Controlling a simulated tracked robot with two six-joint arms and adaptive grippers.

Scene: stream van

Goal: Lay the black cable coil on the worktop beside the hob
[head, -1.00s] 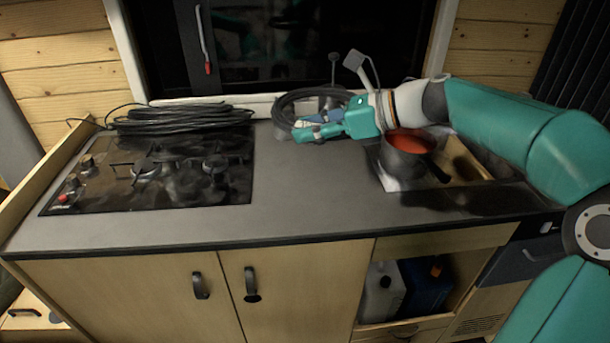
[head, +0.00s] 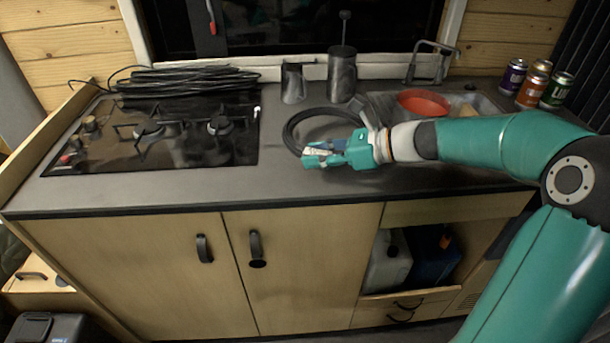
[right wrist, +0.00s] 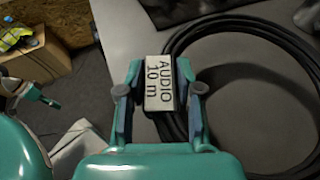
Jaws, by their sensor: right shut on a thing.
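The black cable coil (head: 292,132) is a round loop over the worktop (head: 300,190), to the right of the hob (head: 175,140). My right gripper (head: 318,156) is at the loop's near side, shut on the coil at its white tag. In the right wrist view the tag, reading "AUDIO 10 m", sits between the fingers (right wrist: 160,92), and the loop (right wrist: 235,28) spreads to the right. The coil looks low over the worktop; I cannot tell whether it fully rests on it.
A larger black cable bundle (head: 185,83) lies behind the hob. A dark mug (head: 293,84) and a tall dark pot (head: 342,75) stand behind the coil. A red bowl (head: 423,102) is at the sink, with several cans (head: 530,85) further right. The worktop's front strip is clear.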

